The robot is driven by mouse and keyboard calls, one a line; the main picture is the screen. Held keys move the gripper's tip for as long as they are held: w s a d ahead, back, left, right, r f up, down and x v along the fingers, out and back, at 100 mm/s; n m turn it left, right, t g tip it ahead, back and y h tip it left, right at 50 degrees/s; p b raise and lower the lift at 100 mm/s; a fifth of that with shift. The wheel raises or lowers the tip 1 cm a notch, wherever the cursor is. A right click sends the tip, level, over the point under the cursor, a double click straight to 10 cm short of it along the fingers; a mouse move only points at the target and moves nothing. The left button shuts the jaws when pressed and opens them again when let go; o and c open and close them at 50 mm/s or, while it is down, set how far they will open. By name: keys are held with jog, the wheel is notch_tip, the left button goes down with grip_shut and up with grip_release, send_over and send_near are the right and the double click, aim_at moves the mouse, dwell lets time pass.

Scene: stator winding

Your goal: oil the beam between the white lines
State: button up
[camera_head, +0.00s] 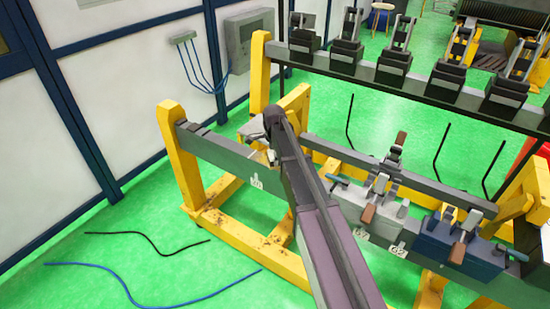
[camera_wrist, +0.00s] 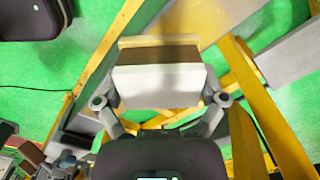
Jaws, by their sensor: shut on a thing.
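My gripper (camera_wrist: 160,102) is shut on a block-like thing (camera_wrist: 158,84) with a pale face, a grey-brown band and a tan far edge; it looks like a brush or pad, but I cannot tell which. In the head view my gripper (camera_head: 264,146) is mostly hidden behind my arm, above the left part of the front grey beam (camera_head: 222,157). I cannot tell whether the held thing touches the beam. A white mark (camera_head: 257,182) shows on the beam's front face. White lines across the beam are not clearly visible.
A yellow frame (camera_head: 183,165) carries the beam. A grey clamp (camera_head: 372,205) and a blue clamp (camera_head: 455,245) with brown handles sit on the beam to the right. A rear rail (camera_head: 400,82) bears several dark clamps. Cables (camera_head: 150,238) lie on the green floor.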

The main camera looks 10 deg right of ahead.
aim_at(267, 158)
jog(key=shift+w+a+f, duration=0.1)
jog(key=shift+w+a, duration=0.95)
jog(key=shift+a, duration=0.2)
jog(key=shift+w, duration=0.1)
jog(key=shift+w+a, duration=1)
jog(key=shift+a, duration=0.25)
jog(key=shift+w+a, duration=0.1)
jog(key=shift+w+a, duration=0.95)
jog(key=shift+a, duration=0.2)
jog(key=shift+r+p, duration=2.95)
jog(key=shift+r, duration=0.05)
